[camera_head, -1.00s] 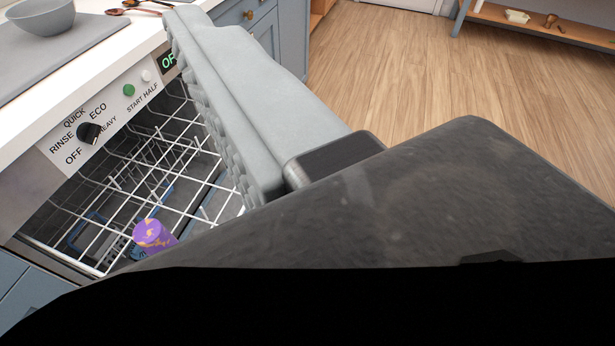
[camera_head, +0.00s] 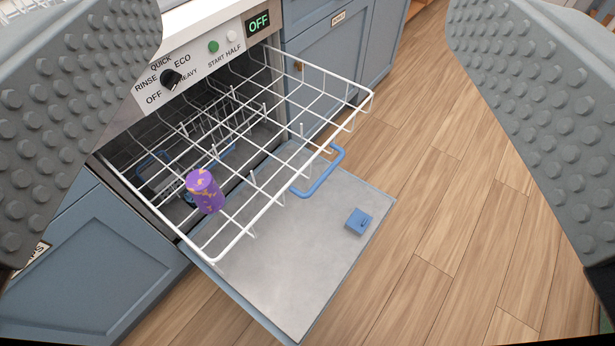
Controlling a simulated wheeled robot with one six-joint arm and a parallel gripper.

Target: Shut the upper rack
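The upper rack (camera_head: 262,187) is a white wire rack pulled well out of the dishwasher, over its lowered door (camera_head: 318,258). A purple cup with yellow marks (camera_head: 205,191) stands in the rack near its left side. My gripper (camera_head: 305,125) is open, with one grey studded finger at the left edge of the view and one at the right. Nothing is between the fingers up close; the rack shows farther off beyond them. The fingertips do not appear to touch the rack.
The control panel (camera_head: 200,65) has a dial, buttons and a display reading OFF. A blue handle (camera_head: 322,178) and a small blue box (camera_head: 358,222) are at the lowered door. Blue cabinets (camera_head: 85,265) flank the machine. The wooden floor at right is clear.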

